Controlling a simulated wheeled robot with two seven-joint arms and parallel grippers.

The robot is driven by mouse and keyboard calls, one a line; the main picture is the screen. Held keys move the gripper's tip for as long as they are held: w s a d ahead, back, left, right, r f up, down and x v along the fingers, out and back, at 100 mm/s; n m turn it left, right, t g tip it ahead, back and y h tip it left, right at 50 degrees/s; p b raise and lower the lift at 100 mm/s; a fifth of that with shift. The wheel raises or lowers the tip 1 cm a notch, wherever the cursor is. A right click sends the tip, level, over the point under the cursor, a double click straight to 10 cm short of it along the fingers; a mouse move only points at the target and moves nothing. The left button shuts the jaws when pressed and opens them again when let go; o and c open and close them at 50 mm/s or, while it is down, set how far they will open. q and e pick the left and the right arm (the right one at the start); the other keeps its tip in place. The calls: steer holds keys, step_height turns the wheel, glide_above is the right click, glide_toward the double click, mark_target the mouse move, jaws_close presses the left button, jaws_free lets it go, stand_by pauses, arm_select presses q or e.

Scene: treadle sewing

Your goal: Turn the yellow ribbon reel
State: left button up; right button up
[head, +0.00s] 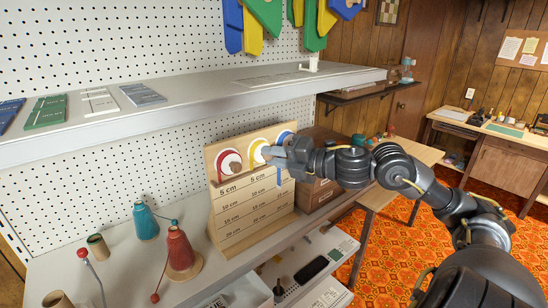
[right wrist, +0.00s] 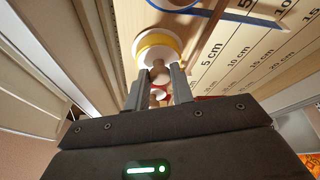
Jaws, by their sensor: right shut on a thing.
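The yellow ribbon reel (head: 254,147) is the middle of three reels on a wooden board (head: 219,200) marked with cm lengths. My right gripper (head: 268,153) reaches it from the right. In the right wrist view the yellow rim and white face of the reel (right wrist: 158,42) lie just beyond the fingertips. The fingers of my right gripper (right wrist: 160,76) are shut on the reel's small wooden knob (right wrist: 158,74). The gripper hides part of the reel in the head view. My left gripper is not in view.
A red reel (head: 229,154) is left of the yellow one and a blue reel (head: 284,136) is right, with blue ribbon hanging down. A shelf (head: 200,95) runs above the board. Teal (head: 145,220) and red (head: 179,250) thread cones stand at front left.

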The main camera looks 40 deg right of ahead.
steer(key=o, duration=0.9)
steer(key=shift+o, duration=0.2)
steer(key=shift+s+f, duration=0.1)
steer(key=shift+s+d+b, duration=0.25)
steer(key=shift+s+b, duration=0.25)
steer(key=b+v, duration=0.2)
steer(key=v, duration=0.7)
steer(key=shift+s, duration=0.25)
steer(key=shift+d, duration=0.1)
